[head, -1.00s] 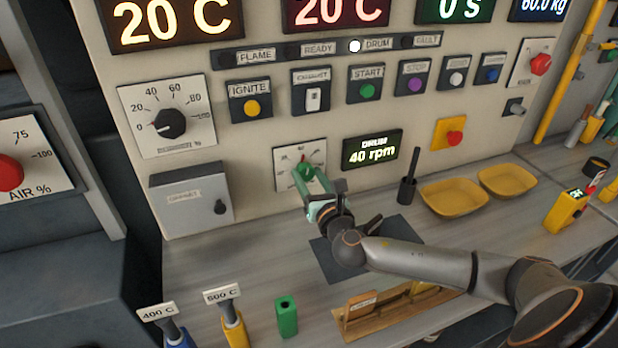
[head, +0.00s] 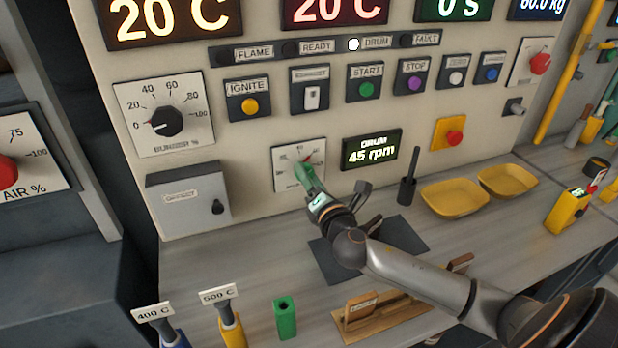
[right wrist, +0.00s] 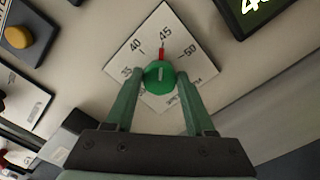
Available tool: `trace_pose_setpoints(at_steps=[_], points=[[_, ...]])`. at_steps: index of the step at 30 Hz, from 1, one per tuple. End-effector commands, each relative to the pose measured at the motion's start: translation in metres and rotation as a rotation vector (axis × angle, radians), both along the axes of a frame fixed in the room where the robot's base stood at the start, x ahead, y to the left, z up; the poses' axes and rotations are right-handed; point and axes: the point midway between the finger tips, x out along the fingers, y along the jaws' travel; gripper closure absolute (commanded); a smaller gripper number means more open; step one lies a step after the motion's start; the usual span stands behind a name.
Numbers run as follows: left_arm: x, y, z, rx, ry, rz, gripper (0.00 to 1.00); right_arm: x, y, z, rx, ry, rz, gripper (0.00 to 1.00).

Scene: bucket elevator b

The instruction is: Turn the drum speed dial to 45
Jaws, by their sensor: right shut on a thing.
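The drum speed dial is a green knob (right wrist: 159,76) on a white scale plate (head: 288,157) on the panel. In the right wrist view its red pointer stands at the 45 mark, between 40 and 50. The drum display (head: 372,149) reads 45 rpm. My right gripper (head: 306,175) reaches the dial from the front. Its two green fingers sit on either side of the knob in the right wrist view (right wrist: 160,80), shut on it. In the head view the fingers cover much of the knob. My left gripper is not in view.
The burner dial (head: 168,122) is up and left of the drum dial. A grey box (head: 189,200) sticks out at left. Several buttons line the panel above. Yellow trays (head: 454,197) and a black holder (head: 407,191) stand to the right. A green block (head: 285,318) is on the bench front.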

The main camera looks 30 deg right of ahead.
Motion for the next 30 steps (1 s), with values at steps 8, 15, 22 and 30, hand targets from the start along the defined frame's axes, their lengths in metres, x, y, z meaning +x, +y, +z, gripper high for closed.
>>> trace_pose_setpoints(at_steps=[8,15,22,30], points=[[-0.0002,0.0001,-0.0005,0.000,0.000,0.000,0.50,0.0001,-0.0009,0.0009,0.024,-0.007,-0.002,1.00],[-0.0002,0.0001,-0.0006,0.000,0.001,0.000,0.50,0.0001,-0.0008,0.0009,0.023,-0.008,-0.002,1.00],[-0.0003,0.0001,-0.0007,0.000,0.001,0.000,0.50,0.0001,-0.0007,0.0007,0.023,-0.007,-0.002,0.23],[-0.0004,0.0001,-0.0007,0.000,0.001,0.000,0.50,0.0000,-0.0003,0.0003,0.022,-0.006,-0.001,0.17]])
